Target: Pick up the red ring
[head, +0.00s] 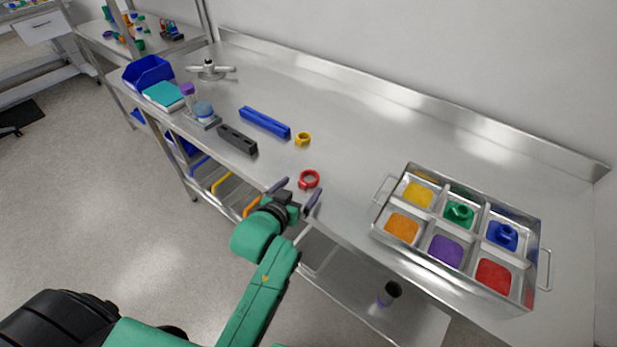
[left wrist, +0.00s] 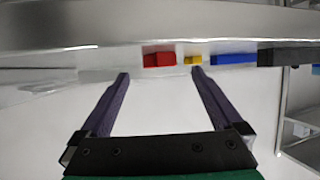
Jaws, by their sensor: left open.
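The red ring (head: 309,179) lies on the metal table near its front edge. The ring is apart from both fingers. My right gripper is not in view.
A yellow ring (head: 303,139) lies behind the red one. A blue bar (head: 265,122) and a dark grey block (head: 237,139) lie to the left. A metal tray (head: 376,224) with coloured compartments, holding a green and a blue part, stands at the right. The table's back middle is clear.

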